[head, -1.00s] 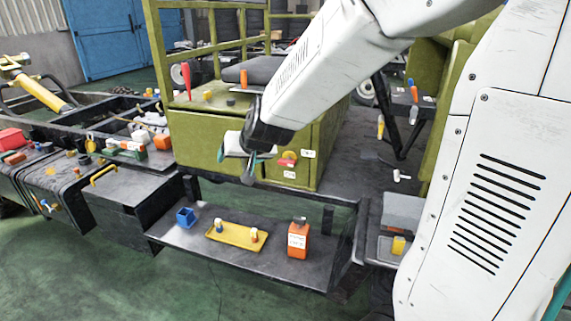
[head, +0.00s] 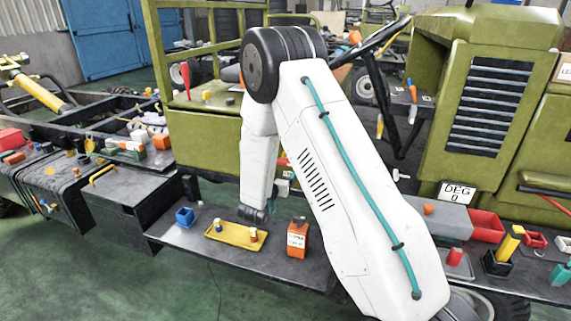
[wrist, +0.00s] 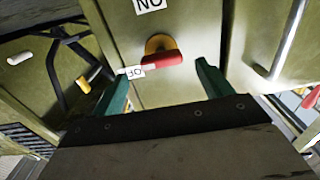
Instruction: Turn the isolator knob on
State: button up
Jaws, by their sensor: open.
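The isolator knob (wrist: 165,57) shows in the wrist view as a red handle on a yellow-orange base, on an olive-green panel. Its long handle lies nearly crosswise, its left end beside the white OFF label (wrist: 134,72). The ON label (wrist: 150,4) is at the top edge, upside down. My gripper (wrist: 162,84) is open and empty. Its two teal fingers point toward the panel, one on each side of the knob in the picture; I see no contact. In the head view my arm hides most of the knob, with a bit of red (head: 283,161) showing.
Below the panel, a dark shelf (head: 205,255) holds a blue box (head: 185,217), a yellow tray (head: 232,238) and an orange canister (head: 298,238). A metal handle bar (wrist: 287,40) stands right of the knob in the wrist view.

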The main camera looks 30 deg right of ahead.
aim_at(285, 164)
jog(key=x, duration=0.6)
jog(key=c, duration=1)
jog(key=shift+a, duration=0.1)
